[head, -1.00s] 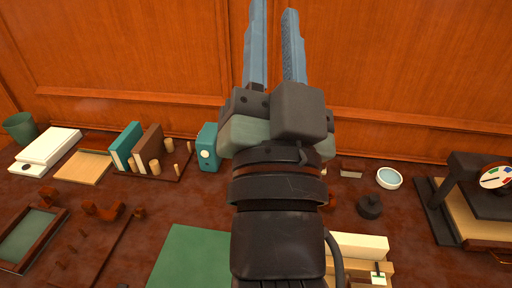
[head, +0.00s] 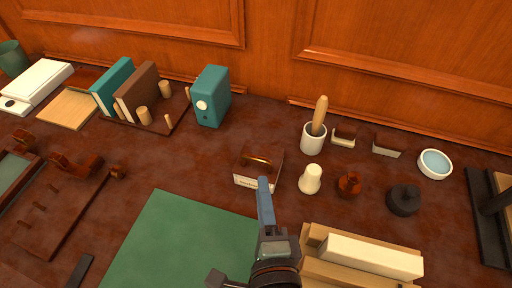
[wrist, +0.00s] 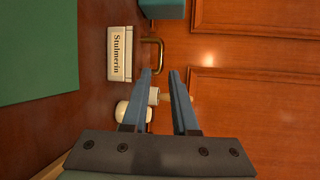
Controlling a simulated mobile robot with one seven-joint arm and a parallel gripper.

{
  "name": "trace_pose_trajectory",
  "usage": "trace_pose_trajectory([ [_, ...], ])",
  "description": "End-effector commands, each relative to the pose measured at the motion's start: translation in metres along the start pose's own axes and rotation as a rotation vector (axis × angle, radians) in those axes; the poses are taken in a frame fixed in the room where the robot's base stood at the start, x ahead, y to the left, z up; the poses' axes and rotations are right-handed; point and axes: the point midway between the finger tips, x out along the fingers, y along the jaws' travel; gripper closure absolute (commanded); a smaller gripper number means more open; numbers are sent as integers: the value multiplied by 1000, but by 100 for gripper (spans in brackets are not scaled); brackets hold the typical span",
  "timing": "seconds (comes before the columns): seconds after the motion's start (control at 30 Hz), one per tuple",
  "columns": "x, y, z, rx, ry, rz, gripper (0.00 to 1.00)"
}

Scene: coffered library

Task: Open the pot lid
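Several small vessels stand on the dark red desk, and I cannot tell for certain which is the pot. A dark round lidded-looking piece with a knob (head: 404,200) stands at the right, a brown knobbed piece (head: 349,185) stands left of it, and a cream knobbed piece (head: 310,179) is nearest my gripper. My gripper (head: 265,190) points away from me, left of the cream piece and in front of a labelled box. In the wrist view its two blue fingers (wrist: 160,82) stand apart and hold nothing. A white rounded piece (wrist: 124,113) shows partly behind the left finger.
The labelled box with a brass handle (head: 257,172) is just beyond the fingertips. A white mortar with pestle (head: 314,138), two small blocks, a white bowl (head: 435,164) and a wooden tray (head: 318,258) are to the right. A green mat (head: 185,243) lies flat at the left.

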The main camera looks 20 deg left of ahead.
Motion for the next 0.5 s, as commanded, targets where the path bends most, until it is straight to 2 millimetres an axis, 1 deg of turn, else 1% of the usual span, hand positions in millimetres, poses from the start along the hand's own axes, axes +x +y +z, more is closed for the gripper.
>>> trace_pose_trajectory([
  [0.1,17,-3,1,-1,-2,-4,73],
  [0.5,86,-2,2,-3,-3,-3,73],
])
